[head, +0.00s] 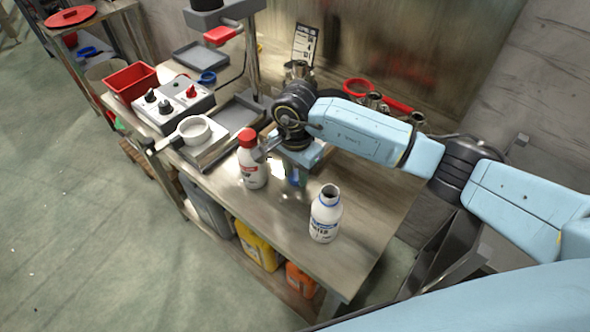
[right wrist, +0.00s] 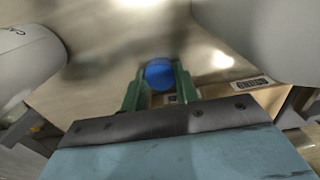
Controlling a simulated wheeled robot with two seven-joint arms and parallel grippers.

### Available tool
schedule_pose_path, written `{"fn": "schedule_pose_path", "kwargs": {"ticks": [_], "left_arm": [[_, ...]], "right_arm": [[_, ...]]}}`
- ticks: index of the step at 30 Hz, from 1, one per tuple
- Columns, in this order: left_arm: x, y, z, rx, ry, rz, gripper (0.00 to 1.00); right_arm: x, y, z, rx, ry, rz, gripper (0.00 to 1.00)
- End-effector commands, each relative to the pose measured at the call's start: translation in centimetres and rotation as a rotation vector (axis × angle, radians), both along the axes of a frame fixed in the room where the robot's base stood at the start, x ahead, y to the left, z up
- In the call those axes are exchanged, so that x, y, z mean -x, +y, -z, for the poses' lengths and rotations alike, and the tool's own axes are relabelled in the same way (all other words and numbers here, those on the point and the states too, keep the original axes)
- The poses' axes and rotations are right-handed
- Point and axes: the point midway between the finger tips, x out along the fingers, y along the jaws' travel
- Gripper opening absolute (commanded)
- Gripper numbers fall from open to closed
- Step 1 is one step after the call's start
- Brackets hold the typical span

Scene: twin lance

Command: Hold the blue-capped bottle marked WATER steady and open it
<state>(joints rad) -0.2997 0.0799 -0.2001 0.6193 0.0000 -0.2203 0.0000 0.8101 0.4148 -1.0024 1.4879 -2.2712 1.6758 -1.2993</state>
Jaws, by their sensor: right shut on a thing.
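The white WATER bottle (head: 325,218) stands upright near the front right edge of the table, its dark mouth open and uncapped. My right gripper (head: 293,177) is to its left and apart from it, pointing down over the tabletop. It is shut on the blue cap, which shows between the green fingers in the right wrist view (right wrist: 159,75). A similar white bottle with a red cap (head: 251,165) stands upright to the left of the gripper. My left gripper is not in view, and nothing shows holding the WATER bottle.
The metal table (head: 275,231) is bare around the WATER bottle. A control box (head: 173,105), a portafilter-like cup (head: 195,130), grey trays (head: 237,115) and a red bin (head: 131,79) fill the left. Metal cups and red items stand behind my right arm.

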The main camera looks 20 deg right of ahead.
Motion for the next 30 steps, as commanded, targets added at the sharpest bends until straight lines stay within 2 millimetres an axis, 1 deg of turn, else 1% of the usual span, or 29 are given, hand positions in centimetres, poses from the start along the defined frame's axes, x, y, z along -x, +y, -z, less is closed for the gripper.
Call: {"fn": "schedule_pose_path", "kwargs": {"ticks": [5,9,10,15,22,26,29,30], "left_arm": [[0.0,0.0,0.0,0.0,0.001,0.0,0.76],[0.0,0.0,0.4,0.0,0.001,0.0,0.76],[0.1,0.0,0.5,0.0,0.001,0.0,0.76],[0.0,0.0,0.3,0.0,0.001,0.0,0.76],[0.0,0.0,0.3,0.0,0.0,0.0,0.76],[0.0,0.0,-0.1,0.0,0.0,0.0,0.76],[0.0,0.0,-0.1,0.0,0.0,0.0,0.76],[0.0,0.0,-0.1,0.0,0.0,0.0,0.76]], "right_arm": [[-0.1,0.0,-0.1,-0.001,-0.002,0.0,0.03],[-0.1,0.0,0.3,-0.001,-0.003,0.0,0.03],[-0.1,0.0,0.3,-0.001,-0.003,0.0,0.31],[-0.1,0.0,0.2,0.0,-0.002,0.0,0.52],[-0.1,0.0,0.2,-0.001,-0.002,0.0,0.52],[0.0,0.0,-0.2,-0.001,-0.001,0.0,0.52],[-0.2,0.0,-1.5,-0.002,-0.007,0.0,0.52],[-0.2,0.0,-2.3,-0.001,-0.006,0.0,0.52]]}}
